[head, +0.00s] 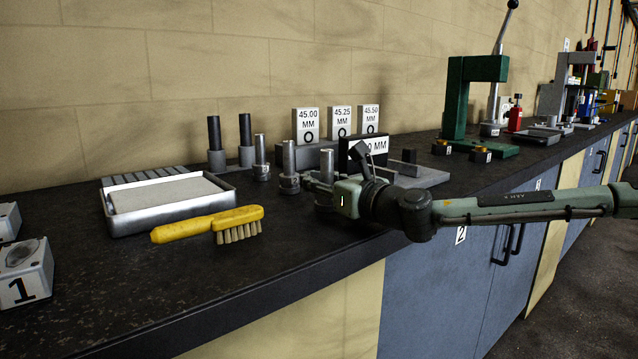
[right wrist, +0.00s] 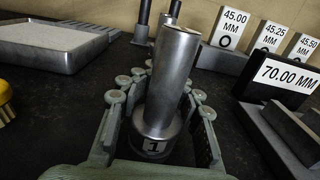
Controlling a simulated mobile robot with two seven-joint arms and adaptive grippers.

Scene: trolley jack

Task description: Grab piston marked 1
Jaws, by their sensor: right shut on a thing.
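The piston marked 1 (right wrist: 170,80) is a grey metal cylinder on a wider base, with the "1" on the base facing the right wrist camera. My right gripper (right wrist: 155,110) is shut on it, with the green jointed fingers on both sides of its lower part. In the head view the piston's stem (head: 327,165) rises behind my right gripper (head: 312,183), which hides its base. I cannot tell whether it touches the bench. Other silver pistons (head: 289,165) (head: 260,157) stand upright to its left. My left gripper is not in view.
Dark-stemmed posts (head: 245,140) stand near the wall. Size blocks (head: 307,124) and a 70.00 MM block (right wrist: 282,76) stand behind and beside my gripper. A metal tray (head: 160,224) and a yellow brush (head: 208,225) lie left. The front bench edge is close. A green press (head: 460,100) stands right.

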